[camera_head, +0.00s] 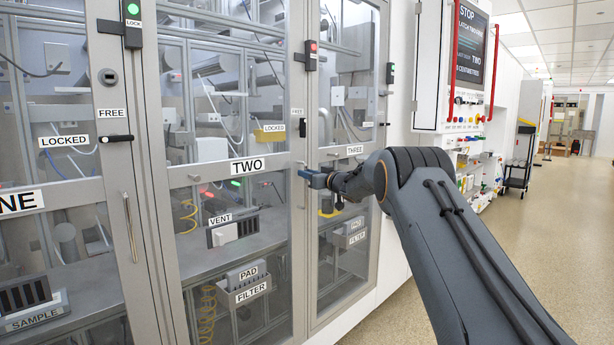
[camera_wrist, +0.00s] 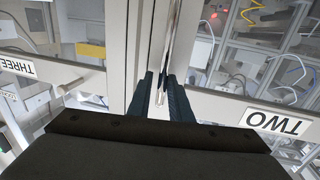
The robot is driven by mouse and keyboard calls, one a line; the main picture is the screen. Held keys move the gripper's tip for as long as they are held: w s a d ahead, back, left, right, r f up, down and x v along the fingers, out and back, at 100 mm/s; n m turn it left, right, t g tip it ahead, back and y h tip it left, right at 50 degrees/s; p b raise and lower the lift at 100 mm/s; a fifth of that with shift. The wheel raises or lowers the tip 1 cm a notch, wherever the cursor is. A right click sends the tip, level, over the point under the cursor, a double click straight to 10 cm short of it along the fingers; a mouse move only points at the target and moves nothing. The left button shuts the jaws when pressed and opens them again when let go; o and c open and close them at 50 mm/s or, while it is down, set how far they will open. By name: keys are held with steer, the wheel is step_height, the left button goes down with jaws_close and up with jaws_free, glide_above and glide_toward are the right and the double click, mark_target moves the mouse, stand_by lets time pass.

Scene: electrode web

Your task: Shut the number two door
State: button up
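The number two door (camera_head: 221,173) is a glazed metal-framed door labelled TWO (camera_head: 248,165); its label is upside down in the wrist view (camera_wrist: 273,121). Its black latch (camera_head: 302,127) stands upright below the FREE label, and a red light (camera_head: 312,46) shows above. My gripper (camera_head: 306,176) is at the door's right edge, level with the TWO label. In the wrist view, my gripper (camera_wrist: 160,88) has its fingers apart, with a thin bright vertical bar (camera_wrist: 160,98) between them. A narrow dark gap shows beside the post there. I cannot tell whether the fingers touch the bar.
Door ONE (camera_head: 20,202) stands left, its latch (camera_head: 116,138) horizontal and its light green. Door THREE (camera_head: 345,200) stands right, behind my arm. A control panel (camera_head: 470,60) with red rails is further right.

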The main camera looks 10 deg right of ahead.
stand_by(0.4)
steer(key=v, duration=0.7)
steer(key=shift+s+d+b, duration=0.2)
steer(key=shift+s+b, duration=0.15)
steer(key=shift+f, duration=0.1)
